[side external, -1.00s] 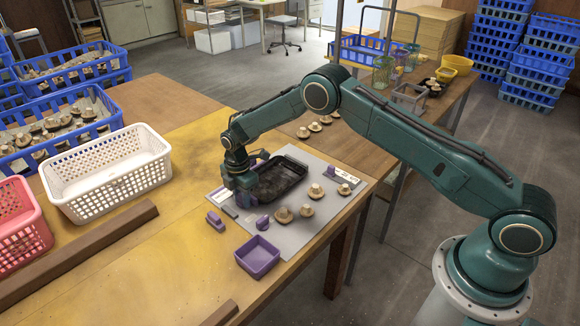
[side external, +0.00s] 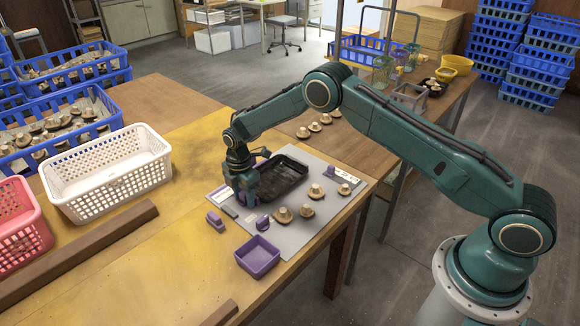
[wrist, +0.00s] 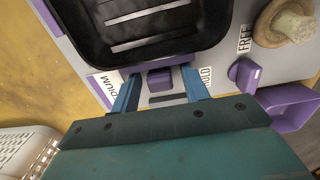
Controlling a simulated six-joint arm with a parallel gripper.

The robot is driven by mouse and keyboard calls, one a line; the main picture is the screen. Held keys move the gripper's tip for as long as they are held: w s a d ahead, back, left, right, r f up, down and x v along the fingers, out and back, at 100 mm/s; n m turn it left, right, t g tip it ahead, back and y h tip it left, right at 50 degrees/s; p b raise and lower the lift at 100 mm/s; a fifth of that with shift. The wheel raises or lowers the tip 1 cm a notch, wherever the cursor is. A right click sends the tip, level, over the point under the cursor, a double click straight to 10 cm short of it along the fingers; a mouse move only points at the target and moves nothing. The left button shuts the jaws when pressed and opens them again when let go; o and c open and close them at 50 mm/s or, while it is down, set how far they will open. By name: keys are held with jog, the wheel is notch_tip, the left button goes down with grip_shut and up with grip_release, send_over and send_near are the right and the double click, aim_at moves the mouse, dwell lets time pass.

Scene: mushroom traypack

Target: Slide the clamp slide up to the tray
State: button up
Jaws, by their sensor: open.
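The black tray (side external: 287,172) lies on the grey board, and its near end fills the top of the wrist view (wrist: 150,48). The purple clamp slide (wrist: 160,80) is just below that end, very close to it; I cannot tell if they touch. A dark slot shows below the slide. My gripper (wrist: 161,77) is open, with one blue finger on each side of the slide; finger contact is unclear. In the side view my gripper (side external: 246,193) is low at the tray's left end and hides the slide. A purple knob (wrist: 243,73) stands to the right, beside the FREE label.
Several mushrooms (side external: 283,214) sit on the grey board (side external: 290,238) right of the tray. A purple bin (side external: 258,257) is at its near edge, and a small purple object (side external: 215,221) lies left. A white basket (side external: 110,178) stands farther left on the table.

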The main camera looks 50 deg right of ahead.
aim_at(244, 193)
jog(key=shift+r, duration=2.1)
jog(key=shift+r, duration=0.6)
jog(key=s+d+r+m+t, duration=0.15)
jog(key=s+r+m, duration=0.25)
jog(key=s+r, duration=0.7)
jog(key=s+d+r+m+t, duration=0.1)
jog(key=s+d+r+m, duration=0.3)
jog(key=r, duration=1.3)
jog(key=s+r+m+t, duration=0.3)
jog(key=s+m, duration=0.7)
jog(key=s, duration=1.6)
jog(key=shift+s+d, duration=0.35)
jog(key=shift+d, duration=0.1)
